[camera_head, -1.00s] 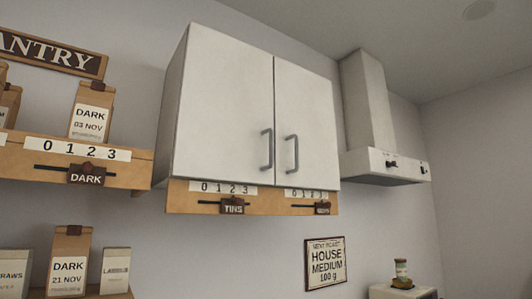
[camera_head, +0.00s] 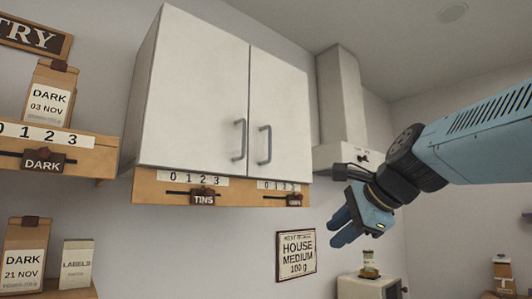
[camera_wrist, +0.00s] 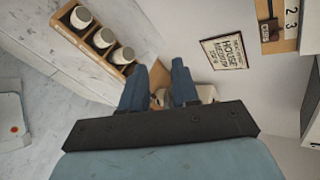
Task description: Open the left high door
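The white wall cabinet has two shut doors. The left high door (camera_head: 192,90) carries a grey bar handle (camera_head: 239,140) near its lower right edge. The right door (camera_head: 280,115) has a matching handle (camera_head: 265,145). My gripper (camera_head: 346,232) is in the head view, right of and below the cabinet, apart from both handles. In the wrist view my gripper (camera_wrist: 159,85) shows two blue fingers spread apart with nothing held between them. The handles do not show in the wrist view.
A wooden rail (camera_head: 220,193) with sliding tags runs under the cabinet. A range hood (camera_head: 340,100) stands to its right, partly behind my arm. A shelf with bags (camera_head: 60,150) is at left. Cups in a wooden rack (camera_wrist: 103,38) show in the wrist view.

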